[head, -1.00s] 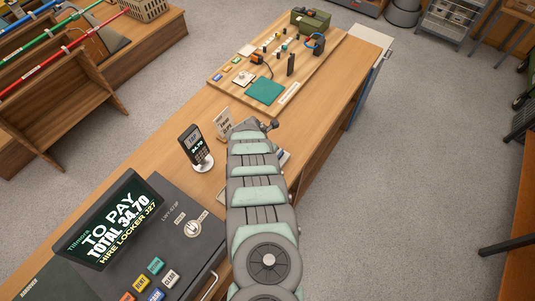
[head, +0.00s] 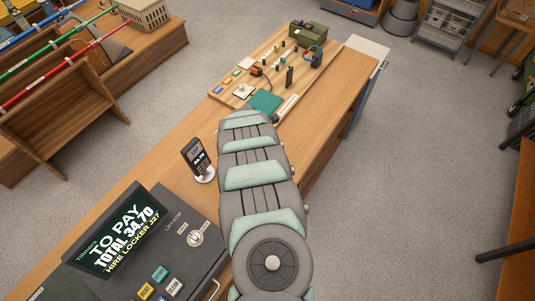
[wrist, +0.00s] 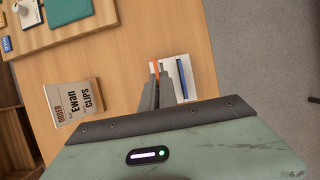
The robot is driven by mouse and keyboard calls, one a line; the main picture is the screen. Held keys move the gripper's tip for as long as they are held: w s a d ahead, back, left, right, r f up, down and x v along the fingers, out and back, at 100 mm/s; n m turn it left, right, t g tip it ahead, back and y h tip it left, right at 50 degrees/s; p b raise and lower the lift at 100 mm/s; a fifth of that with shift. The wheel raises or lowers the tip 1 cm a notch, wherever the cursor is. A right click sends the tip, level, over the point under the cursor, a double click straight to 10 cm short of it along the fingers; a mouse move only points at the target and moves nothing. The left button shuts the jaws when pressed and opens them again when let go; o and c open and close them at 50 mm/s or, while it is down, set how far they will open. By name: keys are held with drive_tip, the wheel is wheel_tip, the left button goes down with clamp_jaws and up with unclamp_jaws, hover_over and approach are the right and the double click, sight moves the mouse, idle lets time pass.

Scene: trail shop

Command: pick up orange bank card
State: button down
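The orange bank card (wrist: 155,68) shows in the wrist view as a thin orange strip, seen nearly edge-on. It sits between the tips of the grey fingers of my gripper (wrist: 158,80), which are close together on it. Most of the card is hidden by the fingers. Behind it is a white tray or pad (wrist: 170,65) with a dark blue strip, perhaps a pen (wrist: 182,77). In the head view my arm hides the gripper and the card.
In the head view a card reader (head: 198,158) and a till screen (head: 112,228) are left of my arm. A wooden board (head: 232,95) with small goods lies at the far end.

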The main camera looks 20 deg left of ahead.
wheel_tip(320, 180, up, 8)
drive_tip(key=p, duration=0.3)
drive_tip(key=shift+w+p, duration=0.1)
drive_tip(key=shift+p, duration=0.25)
drive_tip(key=shift+w+r+b, duration=0.1)
drive_tip(key=shift+r+b, duration=0.2)
drive_tip(key=shift+b, duration=0.2)
wheel_tip(320, 180, up, 14)
drive_tip(key=shift+r, duration=0.15)
idle(0.3)
